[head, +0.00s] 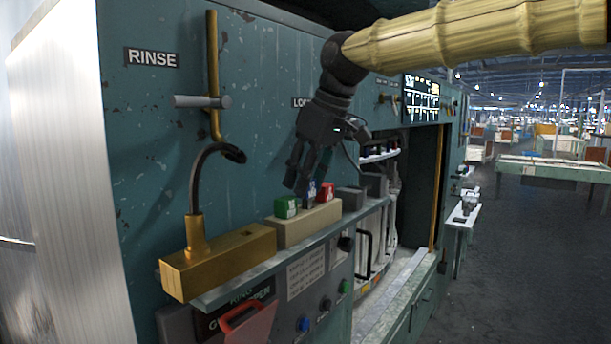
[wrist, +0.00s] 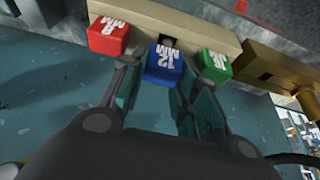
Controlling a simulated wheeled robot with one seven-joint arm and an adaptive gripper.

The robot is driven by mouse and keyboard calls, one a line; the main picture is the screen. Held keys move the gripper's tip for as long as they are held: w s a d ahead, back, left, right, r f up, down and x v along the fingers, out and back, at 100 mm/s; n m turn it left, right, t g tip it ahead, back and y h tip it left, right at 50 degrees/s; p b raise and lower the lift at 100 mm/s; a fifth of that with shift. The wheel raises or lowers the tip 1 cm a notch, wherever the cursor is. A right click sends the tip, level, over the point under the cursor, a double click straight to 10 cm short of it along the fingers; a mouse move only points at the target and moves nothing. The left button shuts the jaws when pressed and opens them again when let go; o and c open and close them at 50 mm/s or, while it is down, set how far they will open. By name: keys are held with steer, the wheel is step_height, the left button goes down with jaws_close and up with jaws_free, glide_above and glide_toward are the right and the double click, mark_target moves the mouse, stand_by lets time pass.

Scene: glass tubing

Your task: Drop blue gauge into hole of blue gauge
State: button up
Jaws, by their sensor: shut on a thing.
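The blue gauge (wrist: 164,65), a block lettered 12 MM, is between the fingertips of my gripper (wrist: 158,80) in the wrist view. My gripper is shut on it. The beige holder block (wrist: 192,32) lies just beyond, and a dark square hole (wrist: 168,42) shows in it right behind the blue gauge. The red gauge (wrist: 108,36) and green gauge (wrist: 215,66) sit on the holder on either side. In the head view my gripper (head: 303,186) points down over the holder (head: 309,224), partly hiding the blue gauge (head: 311,189). The underside of the blue gauge is hidden.
The holder stands on a narrow shelf (head: 235,283) on a teal machine front. A brass block (head: 222,262) with a curved black hose is left of it, and grey blocks (head: 351,198) are right. The machine panel (head: 250,110) stands close behind my gripper.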

steer(key=shift+f+b, duration=0.4)
steer(key=shift+f, duration=0.65)
steer(key=o, duration=1.2)
steer(key=shift+r, duration=0.1)
steer(key=v, duration=1.2)
steer(key=shift+d, duration=0.1)
